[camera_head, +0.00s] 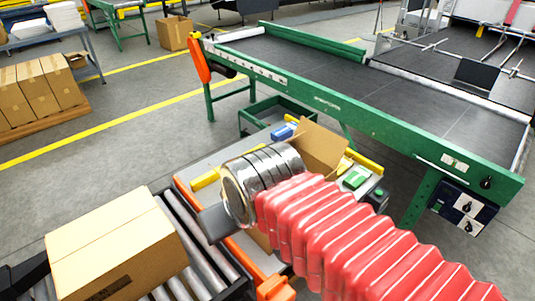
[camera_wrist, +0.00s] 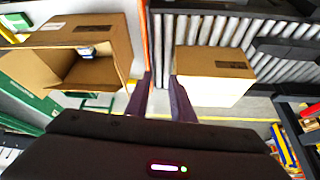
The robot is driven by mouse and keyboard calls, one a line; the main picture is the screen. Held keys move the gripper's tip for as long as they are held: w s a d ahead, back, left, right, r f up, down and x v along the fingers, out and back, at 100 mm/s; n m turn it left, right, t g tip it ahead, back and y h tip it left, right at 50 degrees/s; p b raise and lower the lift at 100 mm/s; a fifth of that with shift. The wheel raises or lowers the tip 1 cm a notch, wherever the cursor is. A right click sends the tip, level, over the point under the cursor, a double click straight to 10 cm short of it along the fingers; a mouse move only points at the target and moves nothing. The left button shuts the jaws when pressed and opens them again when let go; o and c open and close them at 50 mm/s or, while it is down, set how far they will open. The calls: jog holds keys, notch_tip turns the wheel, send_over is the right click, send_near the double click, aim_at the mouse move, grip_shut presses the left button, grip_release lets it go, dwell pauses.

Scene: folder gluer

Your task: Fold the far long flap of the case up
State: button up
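The open cardboard case stands on the workstation, mostly hidden behind my arm in the head view. One brown flap (camera_head: 320,148) of it stands up at a slant beyond my metal wrist. In the wrist view the case (camera_wrist: 118,42) is at the upper left, its mouth open, with a small blue and white item inside. A flap (camera_wrist: 30,72) spreads outward at its left side. My gripper (camera_wrist: 160,84) shows two dark fingers with a gap and nothing between them. It is beside the case, apart from it. I cannot tell for sure which flap is the far long one.
A closed carton (camera_head: 115,245) sits on the roller conveyor (camera_head: 190,250) at lower left; it also shows right of my fingers in the wrist view (camera_wrist: 215,62). A green-framed belt conveyor (camera_head: 350,95) runs behind the workstation. Stacked cartons (camera_head: 38,85) stand far left. Grey floor lies open between.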

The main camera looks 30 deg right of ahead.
jog(key=w+d+f+m+y, duration=0.1)
jog(key=w+d+m, duration=0.4)
jog(key=w, duration=0.4)
jog(key=w+d+m+y, duration=0.1)
jog(key=w+d+m, duration=0.2)
jog(key=w+d, duration=0.4)
jog(key=w+d+f+m, duration=0.2)
jog(key=w+d, duration=0.1)
jog(key=d, duration=0.4)
jog(key=w+d+f+m+t, duration=0.1)
jog(key=w+d+f+m, duration=0.2)
jog(key=d, duration=0.4)
jog(key=w+d+f+m+t, duration=0.1)
jog(key=w+d+f+m, duration=0.2)
jog(key=d, duration=0.4)
jog(key=shift+w+h, duration=0.15)
jog(key=shift+h, duration=0.25)
jog(key=x, duration=1.3)
jog(key=shift+w+f, duration=0.1)
jog(key=shift+w, duration=0.3)
jog(key=shift+c, duration=0.4)
grip_shut()
